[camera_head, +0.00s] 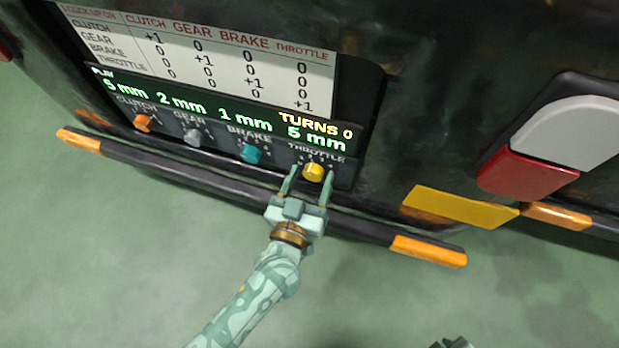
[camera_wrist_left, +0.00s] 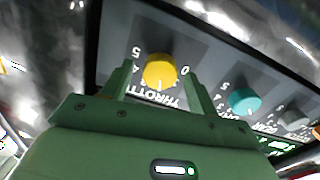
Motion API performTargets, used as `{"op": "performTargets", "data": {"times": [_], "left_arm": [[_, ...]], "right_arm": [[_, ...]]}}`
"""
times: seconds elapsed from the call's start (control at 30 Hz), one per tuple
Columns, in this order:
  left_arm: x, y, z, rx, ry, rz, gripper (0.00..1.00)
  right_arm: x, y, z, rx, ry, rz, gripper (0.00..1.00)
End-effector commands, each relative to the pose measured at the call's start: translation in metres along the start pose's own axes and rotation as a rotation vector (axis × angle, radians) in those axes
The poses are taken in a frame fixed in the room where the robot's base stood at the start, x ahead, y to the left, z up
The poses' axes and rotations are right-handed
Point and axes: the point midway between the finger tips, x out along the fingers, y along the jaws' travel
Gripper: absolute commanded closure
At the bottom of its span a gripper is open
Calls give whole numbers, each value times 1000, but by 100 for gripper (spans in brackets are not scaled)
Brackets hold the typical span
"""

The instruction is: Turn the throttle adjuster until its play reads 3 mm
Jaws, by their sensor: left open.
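The throttle adjuster is a yellow knob (camera_head: 314,172) at the right end of the knob row. The play display (camera_head: 316,137) above it reads 5 mm for throttle, with TURNS 0. My left gripper (camera_head: 311,184) is open, its two fingers on either side of the yellow knob in the head view. In the left wrist view the yellow knob (camera_wrist_left: 160,71) lies between the fingertips (camera_wrist_left: 160,80), with dark gaps beside it. I cannot tell how far the fingers reach along it. A bit of grey-green at the bottom edge (camera_head: 455,342) may be my right gripper; its jaws are unclear.
Beside it are the teal brake knob (camera_head: 251,154), grey gear knob (camera_head: 193,138) and orange clutch knob (camera_head: 144,123), reading 1, 2 and 5 mm. A lookup chart (camera_head: 200,62) sits above. A dark bumper bar (camera_head: 240,194) with orange ends runs below the panel. The green floor is clear.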

Motion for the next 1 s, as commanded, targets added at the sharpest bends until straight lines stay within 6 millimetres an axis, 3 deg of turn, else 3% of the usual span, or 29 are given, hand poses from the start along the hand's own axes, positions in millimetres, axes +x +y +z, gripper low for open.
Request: {"op": "performTargets", "data": {"times": [0.13, 0.3, 0.67, 1.0], "left_arm": [[0, 0, 0, 0, 0, 0, 44], [0, 0, 0, 0, 0, 0, 86], [0, 0, -1, -41, 1, 0, 85], [-1, 0, -2, -268, 1, 1, 85]], "right_arm": [[0, 0, 0, 0, 0, 0, 56], [0, 0, 0, 0, 0, 0, 56], [-1, 0, 3, -4, -9, 0, 56], [-1, 2, 21, -35, -80, 6, 56]]}}
